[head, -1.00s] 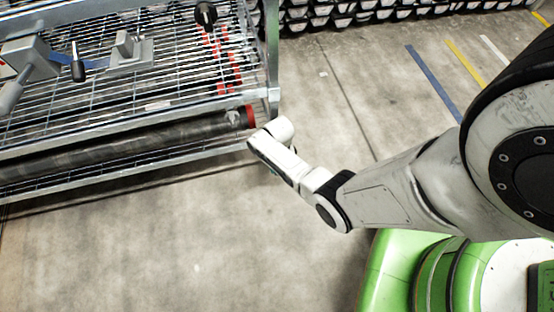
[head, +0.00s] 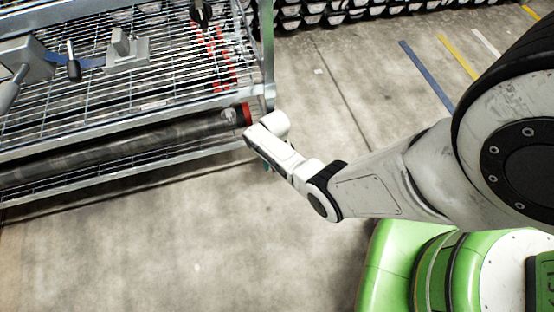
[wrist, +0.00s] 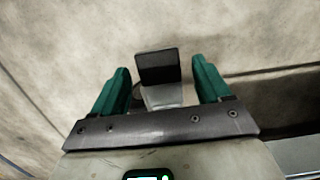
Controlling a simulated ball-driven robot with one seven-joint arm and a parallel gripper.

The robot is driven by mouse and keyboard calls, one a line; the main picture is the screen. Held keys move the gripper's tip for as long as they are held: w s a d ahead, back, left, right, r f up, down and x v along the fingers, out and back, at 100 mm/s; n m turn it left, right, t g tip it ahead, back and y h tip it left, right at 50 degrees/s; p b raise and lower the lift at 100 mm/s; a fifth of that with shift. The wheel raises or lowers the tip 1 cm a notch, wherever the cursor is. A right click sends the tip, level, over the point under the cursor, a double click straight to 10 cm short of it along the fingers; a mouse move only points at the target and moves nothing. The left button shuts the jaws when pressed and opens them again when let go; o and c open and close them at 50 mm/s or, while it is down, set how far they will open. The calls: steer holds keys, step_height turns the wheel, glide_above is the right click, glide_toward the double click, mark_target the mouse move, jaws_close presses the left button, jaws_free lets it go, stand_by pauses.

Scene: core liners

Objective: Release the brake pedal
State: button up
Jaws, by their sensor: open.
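The brake pedal (wrist: 158,67) shows in the wrist view as a black rectangular pad on a light grey metal piece. My gripper (wrist: 160,78) has two green fingers spread apart, one on each side of the pedal. A gap shows between the pad and each finger, so I see no grip on it. In the head view the pedal is hidden, and only a trace of green shows under my white wrist by the lower right corner of the wire rack.
The wire rack (head: 140,131) fills the upper left. It carries a dark tube (head: 130,142) with a red end, a lever with a black knob (head: 73,69) and a grey bracket (head: 126,52). Stacked core liners (head: 330,12) line the back. Concrete floor is clear in front and to the right.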

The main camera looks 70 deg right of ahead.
steer(key=shift+r, duration=0.1)
steer(key=shift+r+p, duration=0.35)
step_height(320, 180, up, 3)
steer(key=shift+f+p, duration=0.15)
steer(key=shift+p, duration=0.75)
steer(key=s+a+r+p, duration=0.5)
steer(key=s+r+p, duration=0.3)
steer(key=s, duration=0.5)
steer(key=shift+r+p, duration=0.4)
steer(key=shift+r, duration=0.3)
steer(key=w+a+r+n+t, duration=0.1)
steer(key=w+a+r+n, duration=0.2)
steer(key=r, duration=0.4)
steer(key=a+r+n+h, duration=0.1)
steer(key=a+r+n, duration=0.3)
steer(key=r, duration=0.4)
steer(key=w+a+r+n+t, duration=0.1)
steer(key=w+a+r+n, duration=0.2)
steer(key=r, duration=0.4)
step_height(320, 180, up, 21)
steer(key=s+p, duration=0.1)
steer(key=p, duration=1.9)
steer(key=shift+s+a+r, duration=0.15)
steer(key=shift+s+a, duration=0.1)
steer(key=shift+a, duration=0.15)
